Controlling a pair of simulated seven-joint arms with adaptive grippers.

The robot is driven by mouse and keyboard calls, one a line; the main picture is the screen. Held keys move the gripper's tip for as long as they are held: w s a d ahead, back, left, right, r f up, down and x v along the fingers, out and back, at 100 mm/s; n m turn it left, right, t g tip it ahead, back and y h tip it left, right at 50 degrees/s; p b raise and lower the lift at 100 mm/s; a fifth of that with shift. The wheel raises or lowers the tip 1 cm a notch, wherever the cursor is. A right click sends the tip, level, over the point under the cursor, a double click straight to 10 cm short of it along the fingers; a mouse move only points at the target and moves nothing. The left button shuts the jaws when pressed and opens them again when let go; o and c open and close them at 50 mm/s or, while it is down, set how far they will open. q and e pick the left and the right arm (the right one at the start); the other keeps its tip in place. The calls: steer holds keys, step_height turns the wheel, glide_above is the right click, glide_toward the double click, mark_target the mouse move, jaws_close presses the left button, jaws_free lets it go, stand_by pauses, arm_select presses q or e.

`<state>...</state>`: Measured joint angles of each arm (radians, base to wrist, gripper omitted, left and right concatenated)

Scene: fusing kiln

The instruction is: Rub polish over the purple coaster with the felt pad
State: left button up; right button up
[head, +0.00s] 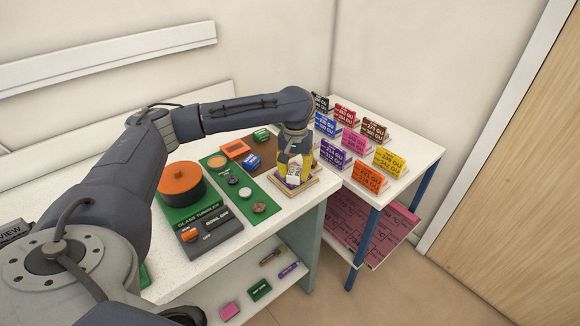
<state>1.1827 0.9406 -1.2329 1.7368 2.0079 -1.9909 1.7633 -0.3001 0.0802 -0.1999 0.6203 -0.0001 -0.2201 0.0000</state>
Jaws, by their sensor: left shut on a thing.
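My left gripper (293,172) points down over a light wooden tray (312,183) at the right end of the white bench. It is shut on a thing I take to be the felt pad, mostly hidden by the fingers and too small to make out. The purple coaster (291,184) shows as a small purplish patch inside the tray, right under the gripper. I cannot tell whether the pad touches it. My right gripper is not in view.
An orange-lidded dark pot (181,183) and green mats (245,207) with several small items lie left of the tray. A white side table (402,141) with several coloured price cards stands to the right. A lower shelf (240,293) holds small blocks.

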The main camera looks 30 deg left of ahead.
arm_select(q)
steer(key=shift+s+d, duration=0.55)
steer(key=shift+d, duration=0.15)
steer(key=shift+w+a, duration=0.35)
steer(key=shift+a, duration=0.8)
steer(key=shift+w+a, duration=0.3)
steer(key=shift+a, duration=0.9)
steer(key=shift+w+a, duration=0.35)
steer(key=shift+a, duration=0.8)
steer(key=shift+w+a+r, duration=0.1)
steer(key=shift+a+r, duration=0.05)
steer(key=shift+a, duration=0.05)
step_height(320, 180, up, 8)
steer(key=shift+d, duration=0.1)
